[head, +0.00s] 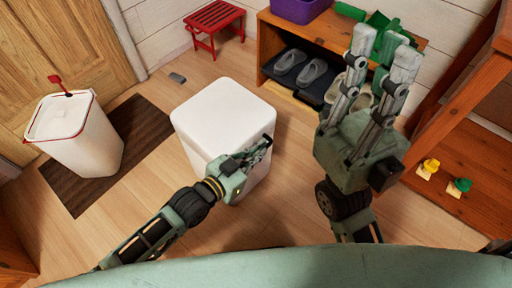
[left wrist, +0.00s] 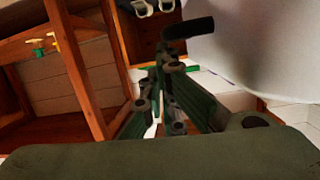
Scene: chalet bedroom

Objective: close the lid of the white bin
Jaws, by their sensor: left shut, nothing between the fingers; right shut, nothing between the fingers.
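A white bin (head: 82,150) with a red rim stands at the left. A plain white box-shaped thing (head: 222,112) stands in the middle, with no visible opening. My left gripper (head: 266,146) is shut and empty in front of its right side. In the left wrist view, the left fingers (left wrist: 172,65) show near a pale surface (left wrist: 250,45). My right gripper (head: 385,52) is shut, empty and raised at the right.
A dark mat (head: 145,128) lies partly beneath the bin. A wooden shoe rack (head: 268,45) holds grey shoes (head: 312,72) and a purple tub (head: 298,8). A red stool (head: 214,20) stands at the back. A wooden shelf (head: 470,170) is at the right. Floor shows between bin and box.

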